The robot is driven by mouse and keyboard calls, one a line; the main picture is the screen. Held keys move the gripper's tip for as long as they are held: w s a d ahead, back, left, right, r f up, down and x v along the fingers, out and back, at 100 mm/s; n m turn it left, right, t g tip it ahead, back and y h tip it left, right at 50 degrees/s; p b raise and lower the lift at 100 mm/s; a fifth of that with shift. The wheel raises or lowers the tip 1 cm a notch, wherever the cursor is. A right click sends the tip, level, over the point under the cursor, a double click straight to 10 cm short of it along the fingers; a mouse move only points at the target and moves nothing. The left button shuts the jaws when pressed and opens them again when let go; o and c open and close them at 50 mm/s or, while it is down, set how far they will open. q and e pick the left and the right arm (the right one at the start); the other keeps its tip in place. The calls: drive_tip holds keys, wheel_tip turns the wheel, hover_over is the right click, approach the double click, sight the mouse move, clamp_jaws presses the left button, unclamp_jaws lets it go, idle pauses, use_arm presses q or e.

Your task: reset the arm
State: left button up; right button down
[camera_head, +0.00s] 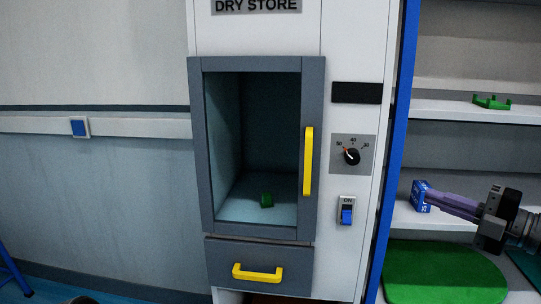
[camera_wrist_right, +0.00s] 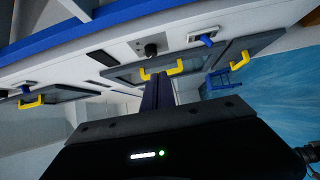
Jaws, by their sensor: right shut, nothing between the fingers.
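My right gripper (camera_head: 428,198) is at the right of the head view, in front of the shelf unit, with its purple-grey fingers pointing left. The fingers are together and hold nothing. They also show closed in the right wrist view (camera_wrist_right: 158,76), below a yellow handle in the picture. The fingertips overlap a small blue box (camera_head: 417,193) on the shelf in the head view; whether they touch it I cannot tell. My left gripper is not in view.
The dry store cabinet (camera_head: 355,105) has a glass-fronted door with a yellow handle (camera_head: 308,161), a dial (camera_head: 352,156), a blue switch (camera_head: 347,216) and a shut drawer (camera_head: 258,270). A green part (camera_head: 491,102) sits on the upper shelf; a green round pad (camera_head: 440,275) is below.

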drive_tip(key=w+d+f+m+t+h, duration=0.3)
drive_tip(key=w+f+m+t+h, duration=0.15)
drive_tip(key=w+m, duration=0.45)
wheel_tip(320, 180, down, 13)
drive_tip(key=w+a+m+h, duration=0.25)
drive_tip(key=m+h, duration=0.25)
drive_tip(key=m, duration=0.4)
drive_tip(key=s+a+f+m+g, duration=0.2)
drive_tip(key=a+f, duration=0.1)
drive_tip(key=f, duration=0.5)
drive_tip(key=s+a+f+m+g+h, duration=0.1)
drive_tip(key=s+a+f+m+g, duration=0.15)
drive_tip(key=f, duration=0.65)
drive_tip(key=s+a+f+m+g, duration=0.2)
drive_tip(key=a+f+m, duration=0.1)
drive_tip(key=f, duration=0.5)
drive_tip(key=s+a+f+m+g+y, duration=0.1)
drive_tip(key=s+a+f+g, duration=0.2)
drive_tip(key=s+a+f, duration=0.55)
drive_tip(key=s+a+f+m+g, duration=0.1)
drive_tip(key=s+a+f+g, duration=0.4)
drive_tip(key=s, duration=0.7)
drive_tip(key=s+a+f+m+g+y, duration=0.15)
drive_tip(key=s+a+f, duration=0.25)
drive_tip(key=s+f, duration=0.5)
wheel_tip(320, 180, up, 16)
drive_tip(key=p, duration=1.4)
drive_tip(key=shift+s+n+g+p, duration=0.3)
drive_tip(key=shift+s+g+p, duration=0.05)
drive_tip(key=shift+s+p, duration=0.1)
